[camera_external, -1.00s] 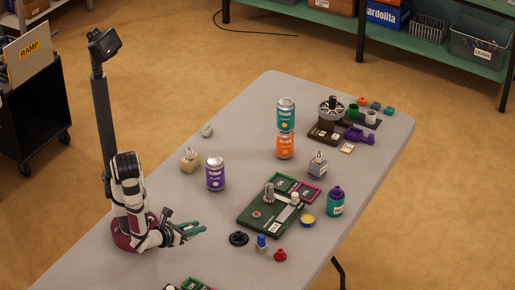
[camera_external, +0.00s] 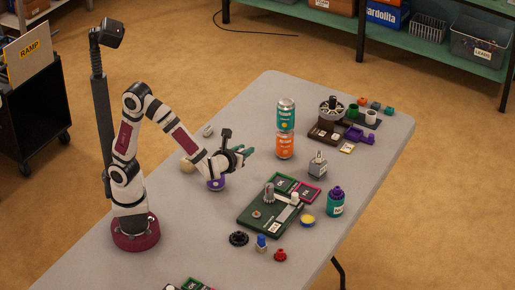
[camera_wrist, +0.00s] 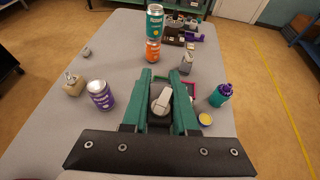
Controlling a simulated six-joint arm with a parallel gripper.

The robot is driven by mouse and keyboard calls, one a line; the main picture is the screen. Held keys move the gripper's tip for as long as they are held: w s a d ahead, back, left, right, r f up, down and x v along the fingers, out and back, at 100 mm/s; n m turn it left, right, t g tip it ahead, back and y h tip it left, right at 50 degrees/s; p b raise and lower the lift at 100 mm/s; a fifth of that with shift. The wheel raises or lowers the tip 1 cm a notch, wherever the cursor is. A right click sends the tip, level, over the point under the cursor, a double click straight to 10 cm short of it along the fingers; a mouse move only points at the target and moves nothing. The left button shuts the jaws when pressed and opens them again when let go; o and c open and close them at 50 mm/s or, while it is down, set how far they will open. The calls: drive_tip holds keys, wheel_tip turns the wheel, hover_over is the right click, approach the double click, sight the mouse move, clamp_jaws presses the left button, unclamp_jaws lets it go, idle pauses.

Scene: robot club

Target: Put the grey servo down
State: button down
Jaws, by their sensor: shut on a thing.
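My gripper (camera_external: 243,152) has green fingers and is raised above the table, over the area near the purple can. It is shut on the grey servo (camera_wrist: 161,103), which shows between the fingers in the wrist view as a small light-grey shape with a pale rounded part. The fingers hide much of it, and it is hard to make out in the external view. Another grey servo-like block (camera_external: 317,168) stands on the grey table (camera_external: 225,258), right of the stacked cans.
The purple can (camera_wrist: 101,95) and a tan block (camera_wrist: 73,84) stand left of the gripper. Teal and orange cans (camera_external: 285,130) are stacked beyond. A green board (camera_external: 258,218) with parts, a teal bottle (camera_external: 336,202) and a yellow disc (camera_external: 307,221) lie right.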

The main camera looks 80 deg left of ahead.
drive_tip(key=a+r, duration=0.3)
drive_tip(key=s+d+f+n+g+y, duration=0.1)
drive_tip(key=s+f+n+g, duration=0.3)
drive_tip(key=f+n+g, duration=0.3)
drive_tip(key=s+d+f+n+g+y, duration=0.1)
drive_tip(key=s+d+f+n+g, duration=0.1)
drive_tip(key=s+f+n+g, duration=0.35)
drive_tip(key=d+f+n+g+h, duration=0.8)
drive_tip(key=d+n+g+h, duration=0.25)
drive_tip(key=n+h, duration=0.35)
drive_tip(key=w+d+n+t+h, duration=0.5)
drive_tip(key=d+n+t+h, duration=0.1)
drive_tip(key=d+n+h, duration=0.25)
drive_tip(key=n+t+h, duration=0.4)
drive_tip(key=n+t, duration=0.5)
hover_over(299, 242)
drive_tip(key=f, duration=0.6)
drive_tip(key=shift+s+d, duration=0.15)
drive_tip(key=shift+d, duration=0.1)
drive_tip(key=f, duration=0.4)
drive_tip(key=shift+a, duration=0.25)
drive_tip(key=shift+f, duration=0.2)
drive_tip(key=shift+f, duration=0.1)
